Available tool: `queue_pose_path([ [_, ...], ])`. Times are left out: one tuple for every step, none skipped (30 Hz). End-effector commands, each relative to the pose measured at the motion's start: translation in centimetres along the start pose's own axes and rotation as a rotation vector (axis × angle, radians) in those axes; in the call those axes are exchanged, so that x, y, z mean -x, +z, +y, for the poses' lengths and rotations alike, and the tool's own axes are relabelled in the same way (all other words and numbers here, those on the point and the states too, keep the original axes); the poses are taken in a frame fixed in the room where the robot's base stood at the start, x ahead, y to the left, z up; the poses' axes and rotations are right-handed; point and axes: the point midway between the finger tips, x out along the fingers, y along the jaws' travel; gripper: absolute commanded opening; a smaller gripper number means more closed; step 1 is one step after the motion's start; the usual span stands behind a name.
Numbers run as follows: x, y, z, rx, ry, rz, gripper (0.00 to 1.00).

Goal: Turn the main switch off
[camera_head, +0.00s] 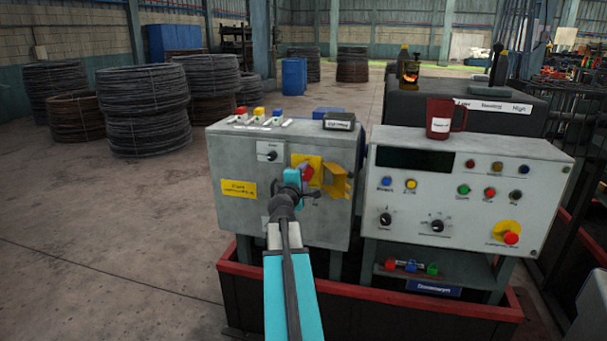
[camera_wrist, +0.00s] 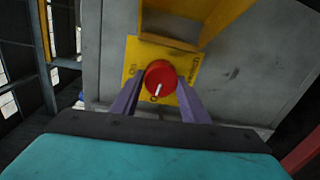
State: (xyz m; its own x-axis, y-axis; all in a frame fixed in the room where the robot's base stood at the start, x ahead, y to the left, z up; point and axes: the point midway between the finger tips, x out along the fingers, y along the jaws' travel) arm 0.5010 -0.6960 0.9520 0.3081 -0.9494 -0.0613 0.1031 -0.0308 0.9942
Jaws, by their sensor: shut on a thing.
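The main switch is a red round knob (camera_wrist: 160,78) with a white pointer mark, on a yellow plate (camera_wrist: 133,62) on the grey cabinet (camera_head: 226,160). In the wrist view the white mark points down, a little left, towards an "O" on the plate. My gripper (camera_wrist: 160,97) has one finger on each side of the knob and is shut on it. In the head view the red knob (camera_head: 307,172) shows just past my gripper (camera_head: 296,178), which hides part of the plate. A yellow guard flap (camera_head: 337,181) stands out from the cabinet beside the knob.
A control panel (camera_head: 465,190) with buttons, dials and a red emergency button stands to the right. A dark red mug (camera_head: 440,120) is on top of it. A dark box (camera_head: 339,121) and several coloured buttons (camera_head: 259,112) are on the cabinet top. The floor at left (camera_head: 120,230) is clear.

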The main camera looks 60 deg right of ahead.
Motion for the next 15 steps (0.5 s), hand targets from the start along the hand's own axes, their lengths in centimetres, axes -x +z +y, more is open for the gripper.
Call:
queue_pose_path([
  [-0.01, 0.04, 0.07, 0.025, -0.002, -0.003, 0.18],
  [-0.01, 0.05, 0.05, 0.04, -0.002, -0.004, 0.18],
  [-0.02, 0.04, 0.04, 0.058, -0.002, -0.005, 0.18],
  [-0.02, 0.05, 0.03, 0.07, -0.002, -0.006, 0.18],
  [-0.02, 0.05, 0.02, 0.08, -0.002, -0.007, 0.18],
  [-0.02, 0.05, 0.01, 0.092, -0.002, -0.007, 0.18],
  [-0.02, 0.05, 0.0, 0.099, -0.002, -0.008, 0.18],
  [-0.02, 0.05, -0.01, 0.106, -0.002, -0.008, 0.18],
  [-0.02, 0.06, -0.03, 0.113, -0.002, -0.009, 0.18],
  [-0.02, 0.06, -0.03, 0.116, -0.002, -0.009, 0.18],
  [-0.02, 0.05, -0.04, 0.119, -0.002, -0.009, 0.18],
  [-0.03, 0.06, -0.05, 0.122, -0.002, -0.009, 0.19],
  [-0.03, 0.06, -0.06, 0.123, -0.002, -0.01, 0.19],
  [-0.03, 0.06, -0.06, 0.124, -0.002, -0.01, 0.19],
  [-0.03, 0.06, -0.07, 0.125, -0.002, -0.01, 0.19],
])
